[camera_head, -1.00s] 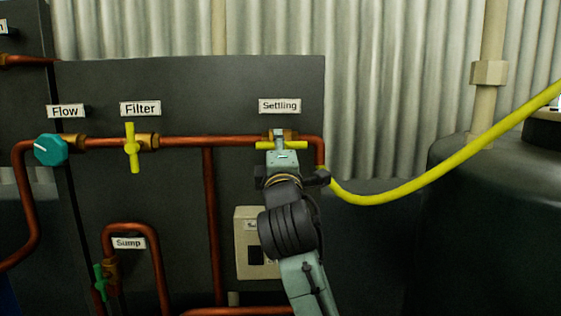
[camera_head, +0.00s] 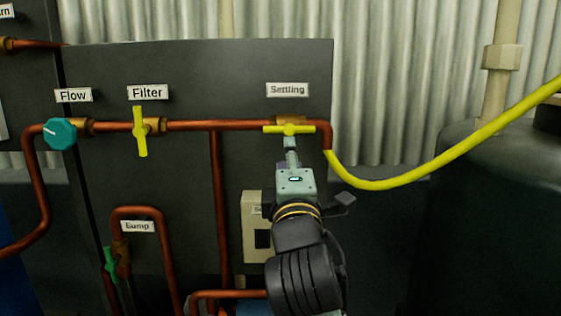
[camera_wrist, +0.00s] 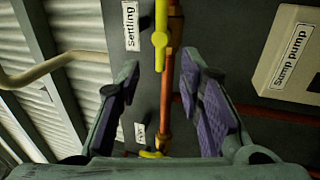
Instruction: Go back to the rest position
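My gripper (camera_head: 290,148) is just below the yellow Settling valve handle (camera_head: 289,130) in the head view. In the wrist view my gripper (camera_wrist: 160,85) shows two purple-padded fingers spread apart with nothing held between them. The Settling handle also shows in the wrist view (camera_wrist: 160,40), beyond the fingertips and apart from them. It lies horizontal in the head view, on the copper pipe under the Settling label (camera_head: 288,90).
To the left are the yellow Filter valve (camera_head: 140,130), upright, and the teal Flow knob (camera_head: 60,134). A green Sump valve (camera_head: 110,264) is lower left. A yellow hose (camera_head: 400,183) runs right to a dark tank (camera_head: 480,220). A box (camera_head: 252,230) is behind my arm.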

